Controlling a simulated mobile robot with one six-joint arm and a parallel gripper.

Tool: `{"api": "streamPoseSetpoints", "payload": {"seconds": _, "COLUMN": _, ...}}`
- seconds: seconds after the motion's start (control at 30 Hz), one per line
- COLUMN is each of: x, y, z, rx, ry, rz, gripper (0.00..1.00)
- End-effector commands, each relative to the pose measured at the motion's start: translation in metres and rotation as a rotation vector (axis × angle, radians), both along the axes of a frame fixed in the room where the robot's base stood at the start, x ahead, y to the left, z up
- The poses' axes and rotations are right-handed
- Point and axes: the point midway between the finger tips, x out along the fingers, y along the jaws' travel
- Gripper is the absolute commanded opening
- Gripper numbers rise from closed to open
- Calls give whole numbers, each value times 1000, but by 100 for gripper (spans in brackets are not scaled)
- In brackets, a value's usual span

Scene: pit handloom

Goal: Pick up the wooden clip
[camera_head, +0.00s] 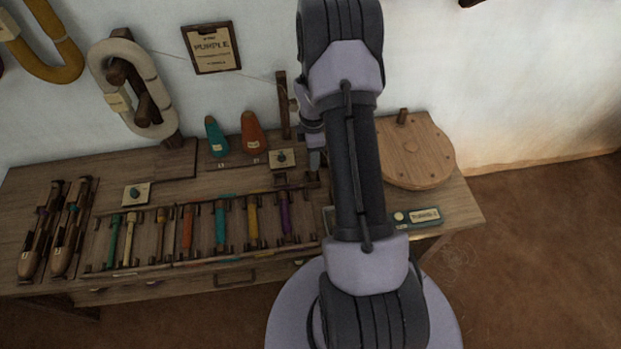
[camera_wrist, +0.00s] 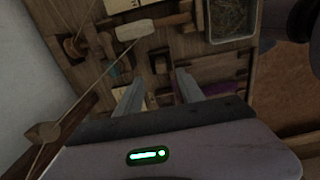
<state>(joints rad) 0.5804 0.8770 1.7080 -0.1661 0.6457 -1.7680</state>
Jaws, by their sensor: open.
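My gripper (camera_wrist: 157,80) is open and empty in the wrist view, with its two grey fingers apart over the bench. A small tan wooden piece (camera_wrist: 45,132), which may be the wooden clip, sits on a thread by a dark wooden post (camera_wrist: 75,118). It is left of the fingers and apart from them. A pale elongated piece (camera_wrist: 135,30) lies beyond the fingertips where the thread leads. I cannot tell for sure which is the clip. In the head view my arm covers this area, and the gripper is mostly hidden behind it.
The wooden bench (camera_head: 60,165) holds a rack of several coloured bobbins (camera_head: 187,229), shuttles (camera_head: 72,228), a teal cone (camera_head: 215,137) and an orange cone (camera_head: 253,132). A thread and post (camera_head: 283,105) rise near my arm.

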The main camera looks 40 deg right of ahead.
Motion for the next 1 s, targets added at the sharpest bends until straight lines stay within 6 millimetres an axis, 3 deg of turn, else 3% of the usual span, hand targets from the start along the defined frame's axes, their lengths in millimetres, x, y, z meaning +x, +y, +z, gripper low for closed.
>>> {"api": "streamPoseSetpoints", "payload": {"seconds": 0.03, "x": 0, "y": 0, "z": -13, "rx": 1, "ry": 2, "rz": 0, "gripper": 45}}
{"api": "streamPoseSetpoints", "payload": {"seconds": 0.27, "x": -1, "y": 0, "z": -35, "rx": 1, "ry": 1, "rz": -1, "gripper": 45}}
{"api": "streamPoseSetpoints", "payload": {"seconds": 0.43, "x": -3, "y": 0, "z": -70, "rx": 1, "ry": 2, "rz": -2, "gripper": 45}}
{"api": "streamPoseSetpoints", "payload": {"seconds": 0.67, "x": -3, "y": 0, "z": -72, "rx": 0, "ry": 0, "rz": -2, "gripper": 45}}
{"api": "streamPoseSetpoints", "payload": {"seconds": 0.9, "x": -3, "y": -1, "z": -72, "rx": 0, "ry": 0, "rz": -2, "gripper": 0}}
{"api": "streamPoseSetpoints", "payload": {"seconds": 1.0, "x": -3, "y": 0, "z": -72, "rx": 0, "ry": 0, "rz": -1, "gripper": 0}}
